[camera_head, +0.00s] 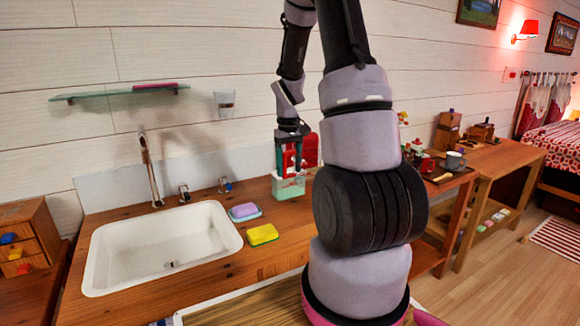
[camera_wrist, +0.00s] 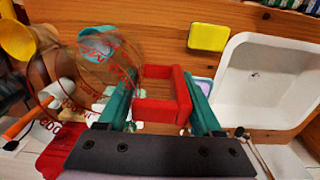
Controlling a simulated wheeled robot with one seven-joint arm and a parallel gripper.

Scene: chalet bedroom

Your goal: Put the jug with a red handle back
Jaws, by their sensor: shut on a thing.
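The jug (camera_wrist: 85,72) is clear with red markings and shows at the left of the wrist view. Its squared red handle (camera_wrist: 178,95) lies between the teal fingers of my gripper (camera_wrist: 165,108), which is shut on it. In the head view my gripper (camera_head: 289,168) points down over the back of the wooden counter, right of the sink. Red shows at the fingers there, but the clear jug body is hard to make out and my arm hides part of that area. I cannot tell whether the jug touches the counter.
The white sink (camera_head: 160,240) with a tap (camera_head: 148,165) is at the left. A yellow sponge (camera_head: 262,234) and a lilac soap (camera_head: 244,211) lie beside it. A glass shelf (camera_head: 110,94) and a cup (camera_head: 224,103) are on the wall. A tray with a cup (camera_head: 453,159) stands right.

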